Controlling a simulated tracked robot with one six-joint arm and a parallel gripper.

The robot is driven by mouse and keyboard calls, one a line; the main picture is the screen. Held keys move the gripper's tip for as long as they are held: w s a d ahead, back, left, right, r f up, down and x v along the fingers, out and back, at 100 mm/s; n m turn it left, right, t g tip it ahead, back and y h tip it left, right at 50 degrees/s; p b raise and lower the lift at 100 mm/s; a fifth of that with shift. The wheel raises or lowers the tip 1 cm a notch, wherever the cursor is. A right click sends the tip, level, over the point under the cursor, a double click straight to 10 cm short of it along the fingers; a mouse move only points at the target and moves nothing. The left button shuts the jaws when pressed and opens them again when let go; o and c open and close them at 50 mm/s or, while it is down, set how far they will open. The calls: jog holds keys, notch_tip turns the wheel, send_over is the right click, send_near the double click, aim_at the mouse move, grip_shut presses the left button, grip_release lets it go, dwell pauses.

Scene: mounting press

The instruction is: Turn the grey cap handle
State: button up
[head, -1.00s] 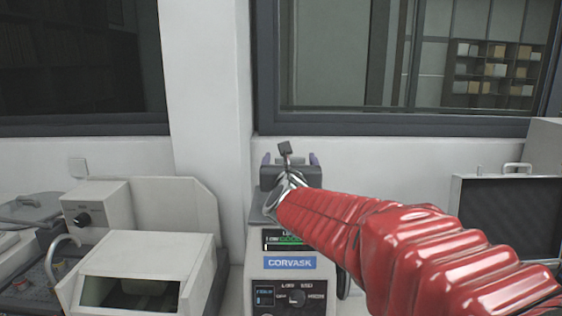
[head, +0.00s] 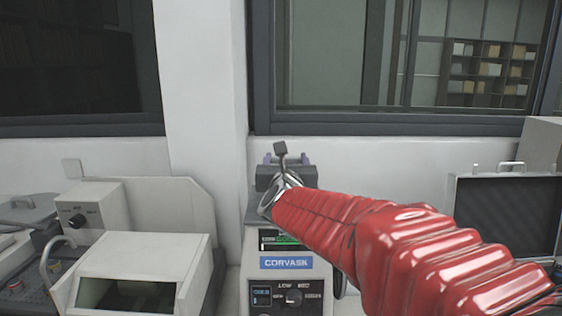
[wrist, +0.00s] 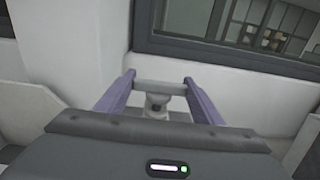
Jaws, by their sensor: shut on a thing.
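The grey cap handle (wrist: 160,87) shows in the wrist view as a short horizontal bar on a round grey stem. My gripper (wrist: 160,84) has a purple finger at each end of the bar and is shut on it. In the head view my gripper (head: 288,159) is above the back of the mounting press (head: 287,263), and its body hides the handle. The press is a pale box with a blue CORVASK label, a small lit screen and a black knob panel on its front.
A pale machine with an open front (head: 140,268) and a box with a black knob (head: 95,210) stand at the left. An open case (head: 508,215) stands at the right. A wall with windows is close behind the press.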

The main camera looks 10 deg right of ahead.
jog(key=shift+a+m+g+h, duration=0.15)
jog(key=shift+m+g+h, duration=0.25)
jog(key=shift+m+h, duration=0.7)
jog(key=shift+m+g+h, duration=0.6)
jog(key=shift+m+h, duration=0.1)
jog(key=shift+h, duration=0.8)
jog(key=m+g+h, duration=0.3)
jog(key=h, duration=0.1)
jog(key=shift+w, duration=0.1)
jog(key=m+g+h, duration=0.2)
jog(key=g, duration=0.1)
jog(key=m+g+h, duration=0.2)
jog(key=m+g, duration=0.1)
jog(key=g, duration=0.1)
jog(key=shift+m+g+h, duration=0.4)
jog(key=shift+m+g, duration=0.8)
jog(key=shift+g, duration=0.3)
jog(key=shift+r+m+g, duration=0.15)
jog(key=shift+m+g, duration=0.55)
jog(key=shift+g, duration=0.4)
jog(key=o, duration=1)
jog(key=shift+o, duration=0.2)
